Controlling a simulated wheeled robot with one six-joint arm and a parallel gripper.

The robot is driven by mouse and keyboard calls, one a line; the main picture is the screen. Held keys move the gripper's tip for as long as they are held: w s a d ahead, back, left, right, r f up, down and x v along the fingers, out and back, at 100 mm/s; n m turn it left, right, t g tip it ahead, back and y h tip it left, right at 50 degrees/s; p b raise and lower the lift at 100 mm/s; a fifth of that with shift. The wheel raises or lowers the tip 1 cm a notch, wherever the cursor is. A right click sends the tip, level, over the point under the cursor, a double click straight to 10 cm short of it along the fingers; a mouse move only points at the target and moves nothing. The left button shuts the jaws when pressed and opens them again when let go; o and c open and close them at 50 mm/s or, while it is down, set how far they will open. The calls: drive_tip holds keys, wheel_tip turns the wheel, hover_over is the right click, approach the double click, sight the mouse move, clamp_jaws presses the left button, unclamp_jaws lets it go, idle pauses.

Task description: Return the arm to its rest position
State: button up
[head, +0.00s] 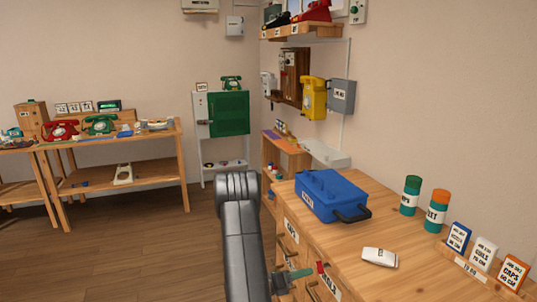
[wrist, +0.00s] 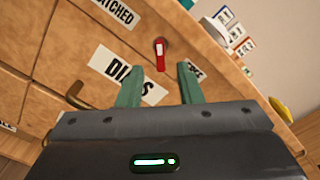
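My arm (head: 243,235) reaches forward from the bottom middle of the head view, low along the left side of the wooden drawer cabinet. My gripper (wrist: 158,70) has two green fingers, spread apart with nothing held between them. Its green fingers also show in the head view (head: 294,274), beside the drawer fronts. A small red piece (wrist: 160,54) is on the drawer front just beyond the fingertips, apart from them; it also shows in the head view (head: 321,268). A white "DIALS" label (wrist: 128,72) is partly covered by the left finger.
A blue toolbox (head: 331,194) stands on the cabinet top (head: 398,220), with a white device (head: 379,257), jars (head: 411,195) and small boxes (head: 484,252). Drawer handles (wrist: 81,95) stick out from the front. Open floor (head: 130,245) lies left of my arm, before a table of phones (head: 100,124).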

sight(319, 266)
drive_tip(key=x, duration=0.6)
drive_tip(key=shift+d, duration=0.25)
drive_tip(key=shift+a, duration=0.1)
